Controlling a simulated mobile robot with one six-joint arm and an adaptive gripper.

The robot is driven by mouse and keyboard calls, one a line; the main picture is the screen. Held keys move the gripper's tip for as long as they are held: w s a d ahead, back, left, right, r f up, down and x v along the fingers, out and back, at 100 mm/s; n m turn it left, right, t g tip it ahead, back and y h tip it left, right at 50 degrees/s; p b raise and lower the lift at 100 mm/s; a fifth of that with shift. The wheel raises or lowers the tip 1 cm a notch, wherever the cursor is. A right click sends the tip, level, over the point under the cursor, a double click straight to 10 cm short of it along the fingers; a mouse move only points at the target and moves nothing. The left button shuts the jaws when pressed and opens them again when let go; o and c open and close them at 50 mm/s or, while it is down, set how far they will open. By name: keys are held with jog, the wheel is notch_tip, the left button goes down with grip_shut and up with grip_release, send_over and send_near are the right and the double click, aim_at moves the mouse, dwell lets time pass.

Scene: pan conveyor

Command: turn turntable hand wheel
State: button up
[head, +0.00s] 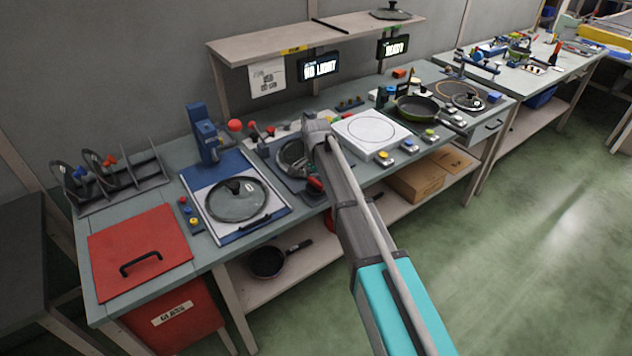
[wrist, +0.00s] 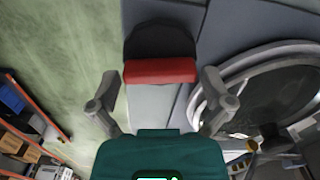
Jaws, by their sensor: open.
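My gripper (wrist: 163,90) is open in the wrist view, its two fingers wide apart. A red bar with a black rounded end (wrist: 160,71) lies between and beyond the fingers, with no visible contact. A large grey ring (wrist: 205,108) around a dark disc, apparently the turntable, fills the right of the wrist view. In the head view the round turntable (head: 290,155) sits on the bench just left of my arm, partly covered by it. A small red part (head: 316,183) shows beside my arm. I cannot clearly tell which part is the hand wheel; the fingertips are hidden in the head view.
A blue-framed station with a glass lid (head: 237,201) and a red bin cover (head: 140,250) stand left. A white plate (head: 370,133) and a green pan (head: 417,108) stand right. A shelf (head: 315,38) hangs above. The floor in front is clear.

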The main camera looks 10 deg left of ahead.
jog(key=c, duration=0.8)
jog(key=shift+n, duration=0.6)
jog(key=n, duration=0.3)
jog(key=shift+n, duration=0.3)
jog(key=n, duration=1.3)
jog(key=shift+n, duration=0.4)
